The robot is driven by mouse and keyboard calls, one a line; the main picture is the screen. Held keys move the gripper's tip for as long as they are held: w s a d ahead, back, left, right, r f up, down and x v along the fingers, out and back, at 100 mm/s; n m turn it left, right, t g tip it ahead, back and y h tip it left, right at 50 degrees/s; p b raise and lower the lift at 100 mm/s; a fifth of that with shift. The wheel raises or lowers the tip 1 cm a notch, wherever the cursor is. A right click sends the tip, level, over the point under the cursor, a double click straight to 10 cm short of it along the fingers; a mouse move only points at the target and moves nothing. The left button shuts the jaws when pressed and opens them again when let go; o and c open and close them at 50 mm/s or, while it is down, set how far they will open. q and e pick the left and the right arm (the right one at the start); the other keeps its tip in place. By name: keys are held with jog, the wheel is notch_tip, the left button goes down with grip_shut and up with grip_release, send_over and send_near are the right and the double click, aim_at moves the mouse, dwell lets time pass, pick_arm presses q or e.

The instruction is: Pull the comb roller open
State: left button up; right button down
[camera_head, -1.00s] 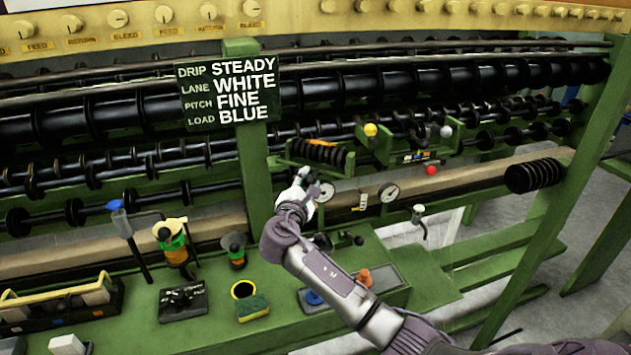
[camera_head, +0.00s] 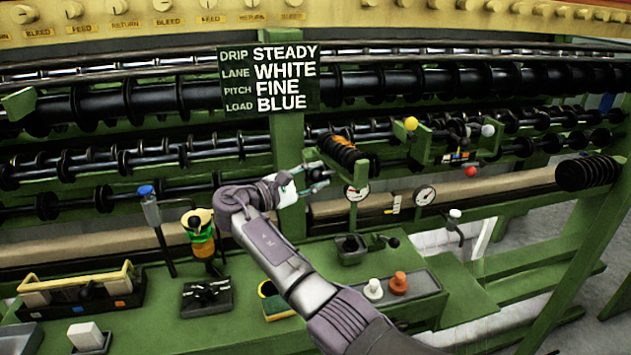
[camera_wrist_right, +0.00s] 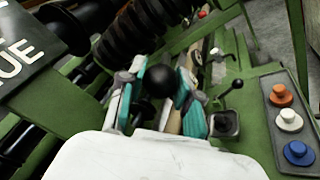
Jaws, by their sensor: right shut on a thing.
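The comb roller (camera_head: 345,154) is a short black ridged roller in a green bracket, to the right of the sign post. In the right wrist view the comb roller (camera_wrist_right: 138,30) runs up and away behind a round black knob (camera_wrist_right: 160,80). My right gripper (camera_head: 318,173) is at the near left end of the roller. In the wrist view its teal-padded fingers (camera_wrist_right: 157,96) are on either side of the knob and shut on it. The knob is dark and small in the head view, partly hidden by the fingers. My left gripper is out of view.
A sign (camera_head: 268,78) hangs just left of the roller. Two dials (camera_head: 424,194) sit below it to the right. A lever box (camera_head: 352,248) and a button tray (camera_head: 400,292) are on the green bench below. Yellow, white and red balls are on a bracket (camera_head: 450,150) to the right.

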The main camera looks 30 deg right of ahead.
dwell(0.3)
jog(key=c, duration=0.8)
grip_release()
jog(key=a, duration=0.4)
jog(key=s+a, duration=0.1)
jog(key=a, duration=0.3)
jog(key=s+a, duration=0.1)
jog(key=a, duration=0.3)
jog(key=shift+d, duration=0.1)
